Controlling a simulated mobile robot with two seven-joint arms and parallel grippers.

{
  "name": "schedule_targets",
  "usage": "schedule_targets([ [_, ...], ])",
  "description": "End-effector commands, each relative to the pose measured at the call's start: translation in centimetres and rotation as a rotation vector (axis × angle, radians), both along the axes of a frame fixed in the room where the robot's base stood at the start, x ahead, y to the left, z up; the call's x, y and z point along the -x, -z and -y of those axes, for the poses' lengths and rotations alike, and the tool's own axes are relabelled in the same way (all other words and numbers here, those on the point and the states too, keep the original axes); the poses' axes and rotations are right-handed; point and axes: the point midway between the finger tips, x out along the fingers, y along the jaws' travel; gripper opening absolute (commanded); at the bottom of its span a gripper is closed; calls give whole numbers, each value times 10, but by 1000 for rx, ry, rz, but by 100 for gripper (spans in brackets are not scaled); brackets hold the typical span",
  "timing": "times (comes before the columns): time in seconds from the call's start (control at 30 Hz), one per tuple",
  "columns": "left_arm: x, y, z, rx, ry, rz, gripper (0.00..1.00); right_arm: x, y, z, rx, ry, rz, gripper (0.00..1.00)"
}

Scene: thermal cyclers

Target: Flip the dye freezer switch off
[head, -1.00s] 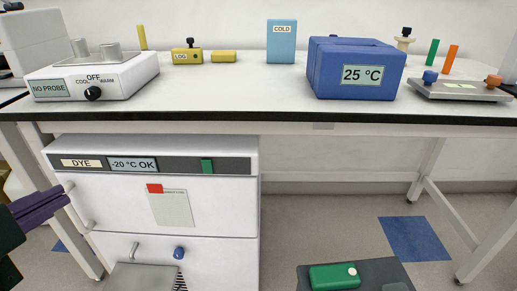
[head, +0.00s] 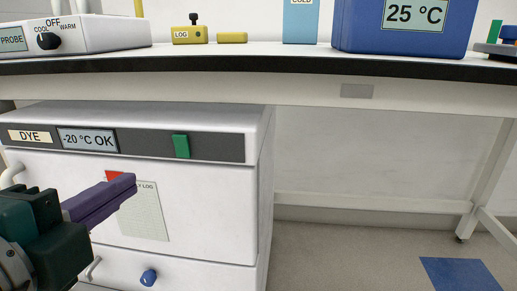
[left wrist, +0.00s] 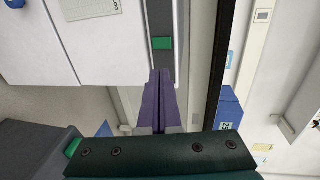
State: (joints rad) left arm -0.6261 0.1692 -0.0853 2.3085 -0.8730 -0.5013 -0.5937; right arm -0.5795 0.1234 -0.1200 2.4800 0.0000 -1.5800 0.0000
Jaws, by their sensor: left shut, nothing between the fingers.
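The dye freezer (head: 210,210) is a white cabinet under the bench with a dark grey panel labelled DYE and a display reading -20 °C OK. Its green switch (head: 181,146) sits on the right part of that panel. The switch also shows in the left wrist view (left wrist: 162,43), just beyond my fingertips. My left gripper (head: 130,184) has purple fingers, shut and empty, in front of the freezer door and below and left of the switch in the head view. The fingers (left wrist: 160,75) point toward the panel in the left wrist view. My right gripper is not in view.
The bench (head: 300,60) overhangs the freezer with a dark front edge. On it stand a COOL/OFF/WARM unit (head: 110,36), a yellow LOG block (head: 189,35) and a blue 25 °C box (head: 400,25). The space under the bench right of the freezer is clear.

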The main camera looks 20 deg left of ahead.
Motion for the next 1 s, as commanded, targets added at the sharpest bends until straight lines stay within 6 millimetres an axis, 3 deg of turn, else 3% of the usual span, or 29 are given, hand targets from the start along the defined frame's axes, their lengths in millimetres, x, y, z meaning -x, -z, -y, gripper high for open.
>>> schedule_targets([
  [0.23, -2, 0, 0, 2, 0, 0, 0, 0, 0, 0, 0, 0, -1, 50],
  [0.37, -13, 2, -3, -1, 2, 4, 0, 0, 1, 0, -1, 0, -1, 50],
  [0.8, -96, 20, -23, 0, -1, 4, 0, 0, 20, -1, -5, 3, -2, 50],
  [1.0, -123, 16, -30, 0, 0, 2, 0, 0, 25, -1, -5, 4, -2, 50],
])
